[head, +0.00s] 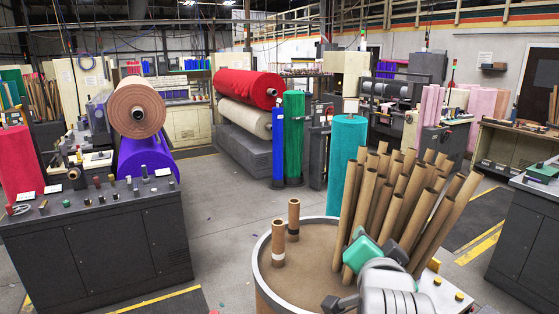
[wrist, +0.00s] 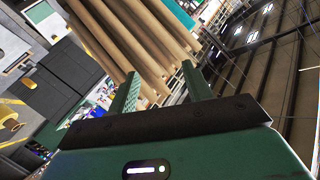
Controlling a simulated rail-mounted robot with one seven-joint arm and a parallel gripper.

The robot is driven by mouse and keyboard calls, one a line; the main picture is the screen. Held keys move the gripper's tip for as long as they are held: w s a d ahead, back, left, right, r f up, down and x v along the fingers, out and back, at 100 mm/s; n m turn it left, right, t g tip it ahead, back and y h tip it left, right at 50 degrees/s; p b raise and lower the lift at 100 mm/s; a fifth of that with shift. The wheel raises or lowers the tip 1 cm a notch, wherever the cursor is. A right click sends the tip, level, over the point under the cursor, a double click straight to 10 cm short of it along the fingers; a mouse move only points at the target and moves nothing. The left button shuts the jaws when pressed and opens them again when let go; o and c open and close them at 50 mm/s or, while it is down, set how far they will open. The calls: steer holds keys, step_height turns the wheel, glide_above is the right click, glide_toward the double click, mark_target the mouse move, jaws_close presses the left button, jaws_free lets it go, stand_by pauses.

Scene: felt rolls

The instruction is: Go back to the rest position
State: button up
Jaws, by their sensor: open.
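In the wrist view my gripper (wrist: 162,86) is open. Its two green fingers stand apart, and nothing shows held between them. Brown cardboard tubes (wrist: 135,40) fill the view beyond the fingertips; I cannot tell how far off they are. In the head view my grey and green arm end is at the lower right, in front of the bundle of upright cardboard tubes (head: 384,195). The fingers cannot be made out clearly there.
The tubes stand in a round bin (head: 262,285); two short tubes (head: 278,243) (head: 293,219) stand at its left. A dark workbench (head: 100,245) with small items is at left. A teal roll (head: 347,165) stands behind the bin. Grey floor (head: 225,215) lies clear between.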

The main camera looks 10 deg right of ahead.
steer(key=s+a+r+n+t+y, duration=0.2)
steer(key=s+a+r+n+t, duration=0.15)
steer(key=s+a+r, duration=0.35)
steer(key=s+a+r+n+t+y, duration=0.25)
steer(key=s+a+r+n, duration=0.2)
steer(key=a, duration=0.55)
steer(key=s+a+r+n+t+y, duration=0.2)
steer(key=s+a+r+n+t, duration=0.15)
steer(key=s+a+r, duration=0.35)
step_height(320, 180, up, 26)
steer(key=s+a+t+p, duration=0.1)
steer(key=a+p, duration=0.1)
steer(key=p, duration=2.4)
steer(key=shift+s+a+f+n+t, duration=0.2)
steer(key=shift+s+a+n+t, duration=0.15)
steer(key=shift+s+a+n, duration=0.1)
steer(key=shift+f, duration=0.1)
